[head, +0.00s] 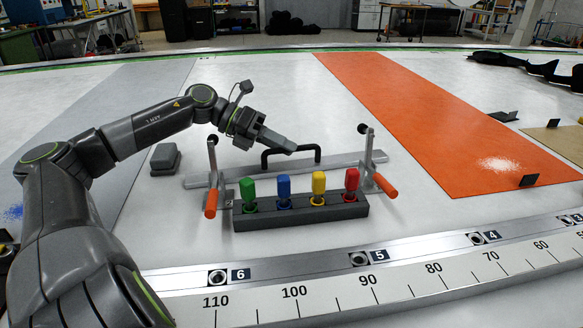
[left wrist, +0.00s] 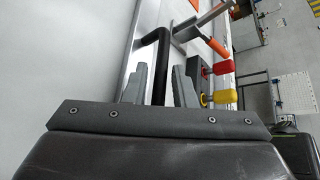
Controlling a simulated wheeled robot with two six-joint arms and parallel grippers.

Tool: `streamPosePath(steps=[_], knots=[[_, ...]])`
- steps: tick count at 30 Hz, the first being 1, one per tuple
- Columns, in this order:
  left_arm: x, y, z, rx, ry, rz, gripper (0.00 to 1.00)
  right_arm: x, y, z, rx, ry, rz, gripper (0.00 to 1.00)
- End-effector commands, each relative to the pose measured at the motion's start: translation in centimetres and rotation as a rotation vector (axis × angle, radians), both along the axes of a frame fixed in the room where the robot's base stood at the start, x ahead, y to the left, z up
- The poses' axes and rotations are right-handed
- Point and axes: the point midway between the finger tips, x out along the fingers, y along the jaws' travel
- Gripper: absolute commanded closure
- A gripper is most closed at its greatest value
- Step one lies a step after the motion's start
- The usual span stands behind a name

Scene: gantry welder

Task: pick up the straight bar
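The straight bar (head: 243,173) is a long silver bar lying on the white table, with a black arched handle (head: 290,153) on its middle. My left gripper (head: 290,145) is at the handle, above the bar. In the left wrist view its two grey fingers stand apart, with the black handle (left wrist: 160,78) between them and gaps showing, so it looks open around the handle. The silver bar (left wrist: 150,18) runs away beneath it. The fingertips partly overlap the handle in the head view. My right gripper is not in view.
Two toggle clamps with orange handles (head: 210,203) (head: 385,185) stand near the bar's ends. A dark block (head: 300,212) with green, blue, yellow and red pegs sits in front. A grey block (head: 165,158) lies left. A ruler rail (head: 400,287) crosses the front.

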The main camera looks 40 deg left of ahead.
Motion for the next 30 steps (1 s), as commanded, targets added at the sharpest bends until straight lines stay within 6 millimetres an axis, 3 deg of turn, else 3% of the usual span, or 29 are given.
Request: streamPosePath(steps=[6, 16, 22, 30], knots=[[1.0, -1.5, -0.8, -0.002, -0.001, -0.002, 0.76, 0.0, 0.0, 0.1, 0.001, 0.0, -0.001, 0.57], [1.2, -1.7, -1.0, 0.001, 0.0, 0.001, 0.76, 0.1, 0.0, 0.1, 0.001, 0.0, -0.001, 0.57], [1.2, -1.7, -1.0, 0.0, 0.001, 0.001, 1.0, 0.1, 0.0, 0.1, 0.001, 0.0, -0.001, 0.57], [1.2, -1.7, -0.9, 0.0, 0.0, 0.002, 1.0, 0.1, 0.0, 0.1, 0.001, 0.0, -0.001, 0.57]])
